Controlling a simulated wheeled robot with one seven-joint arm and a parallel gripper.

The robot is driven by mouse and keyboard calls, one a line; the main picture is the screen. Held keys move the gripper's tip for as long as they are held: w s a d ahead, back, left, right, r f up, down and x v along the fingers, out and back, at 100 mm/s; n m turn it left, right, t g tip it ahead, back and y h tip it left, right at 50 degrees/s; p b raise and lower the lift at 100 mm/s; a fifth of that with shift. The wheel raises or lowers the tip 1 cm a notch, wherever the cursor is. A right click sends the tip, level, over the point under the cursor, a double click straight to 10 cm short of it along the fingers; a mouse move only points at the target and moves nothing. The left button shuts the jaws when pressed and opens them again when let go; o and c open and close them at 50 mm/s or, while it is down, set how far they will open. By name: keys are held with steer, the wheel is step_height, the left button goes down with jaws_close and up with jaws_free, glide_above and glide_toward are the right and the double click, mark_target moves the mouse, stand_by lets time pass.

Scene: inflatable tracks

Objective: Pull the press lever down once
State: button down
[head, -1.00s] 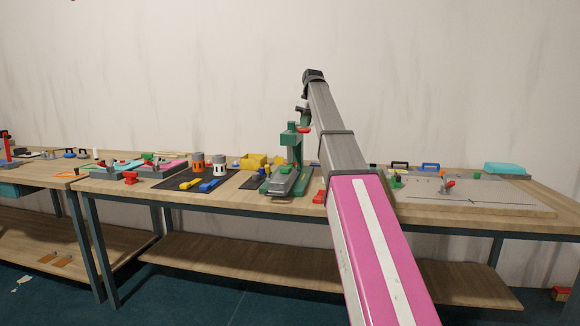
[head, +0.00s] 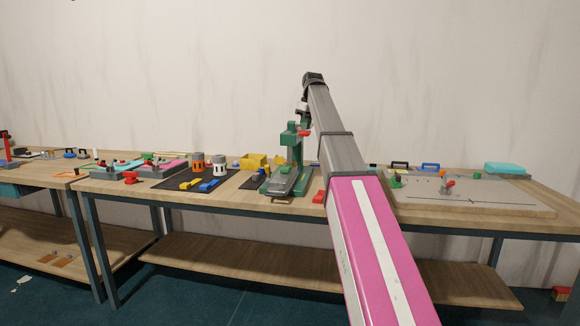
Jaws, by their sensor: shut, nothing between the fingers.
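A red block (head: 319,197) lies right of the press. A pale board (head: 480,206) lies farther right.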

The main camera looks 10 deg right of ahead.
step_height(320, 180, up, 11)
stand_by(1.3)
